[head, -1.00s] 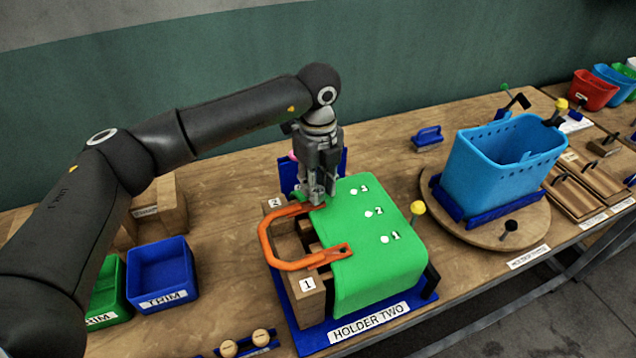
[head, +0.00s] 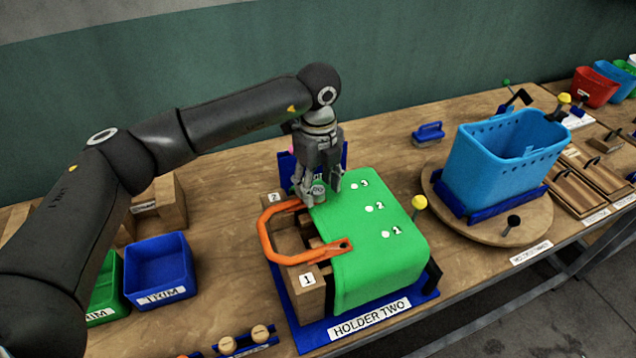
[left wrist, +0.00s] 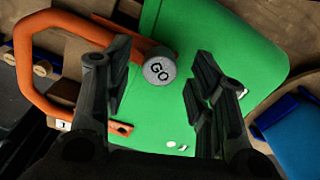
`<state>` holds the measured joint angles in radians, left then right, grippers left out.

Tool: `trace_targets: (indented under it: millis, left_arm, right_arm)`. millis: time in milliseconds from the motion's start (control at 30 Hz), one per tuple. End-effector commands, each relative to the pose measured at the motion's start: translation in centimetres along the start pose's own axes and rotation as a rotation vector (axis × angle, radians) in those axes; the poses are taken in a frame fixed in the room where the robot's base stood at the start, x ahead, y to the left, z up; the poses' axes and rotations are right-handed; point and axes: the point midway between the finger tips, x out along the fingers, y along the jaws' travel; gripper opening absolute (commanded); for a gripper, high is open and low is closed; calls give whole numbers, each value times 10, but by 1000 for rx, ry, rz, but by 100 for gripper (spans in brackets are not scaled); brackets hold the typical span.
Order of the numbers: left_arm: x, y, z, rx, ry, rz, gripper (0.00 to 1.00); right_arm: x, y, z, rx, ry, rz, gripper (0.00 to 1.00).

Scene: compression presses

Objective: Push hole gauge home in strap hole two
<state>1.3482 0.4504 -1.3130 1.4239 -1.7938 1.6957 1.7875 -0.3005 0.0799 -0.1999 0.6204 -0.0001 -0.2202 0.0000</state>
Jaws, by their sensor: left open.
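The hole gauge (head: 319,188) is a grey cylinder marked GO, standing at the far end of the orange strap (head: 265,238), by label 2. In the left wrist view the gauge (left wrist: 159,69) shows its round face, with the strap end beside it. How deep it sits in the hole is hidden. My left gripper (head: 320,193) is open above the strap end, its fingers spread on either side of the gauge. In the left wrist view there is a gap between the gauge and each finger. My right gripper is not in view.
The strap's near end lies on the green bin (head: 385,262), held in the blue HOLDER TWO base (head: 425,299). A yellow-topped knob (head: 419,202) stands at the right of the bin. A light-blue basket (head: 500,170) sits on a round board further right. Blue and green TRIM boxes (head: 160,268) are left.

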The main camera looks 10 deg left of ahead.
Motion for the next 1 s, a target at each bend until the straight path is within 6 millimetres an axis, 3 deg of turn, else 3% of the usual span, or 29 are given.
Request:
trace_targets:
  millis: [267, 700, 1000]
  left_arm:
    - [-8, 0, 0, 0, -2, -1, 51]
    - [-93, -1, 0, 0, -2, -2, 51]
    - [-120, 0, 0, 0, 0, -1, 51]
  right_arm:
    - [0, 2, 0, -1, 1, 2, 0]
    - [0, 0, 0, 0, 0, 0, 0]
    - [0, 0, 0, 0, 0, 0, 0]
